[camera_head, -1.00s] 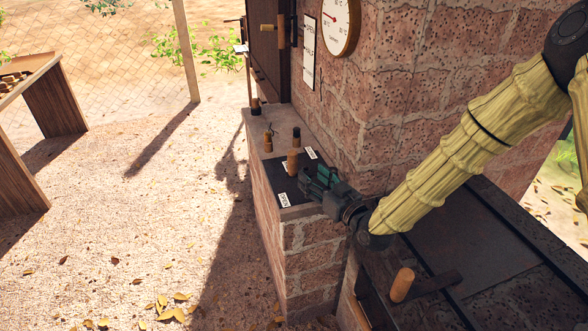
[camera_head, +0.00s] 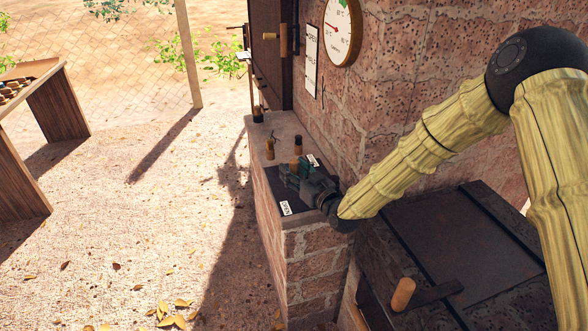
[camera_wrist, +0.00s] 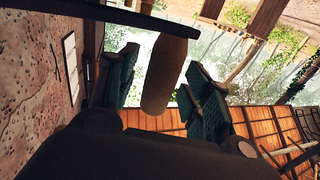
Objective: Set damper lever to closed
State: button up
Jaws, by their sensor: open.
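A white OPEN label (camera_head: 286,208) lies at the plate's near end; a second label (camera_head: 313,160), too small to read, lies near the lever. My gripper (camera_head: 292,172) is low over the plate, just in front of the lever, and hides its lower part. In the wrist view a wooden handle (camera_wrist: 163,75), apparently the lever, shows between the open fingers (camera_wrist: 160,90). I cannot tell whether either finger touches it.
A brick wall with a round gauge (camera_head: 342,30) and a white sign (camera_head: 311,60) stands behind the ledge. Small handled items (camera_head: 270,149) stand farther along the ledge. A lid with a wooden knob (camera_head: 402,294) is at lower right. Open gravel lies left.

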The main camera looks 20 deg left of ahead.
jog(key=shift+w+a, duration=0.1)
jog(key=shift+a, duration=0.1)
grip_shut()
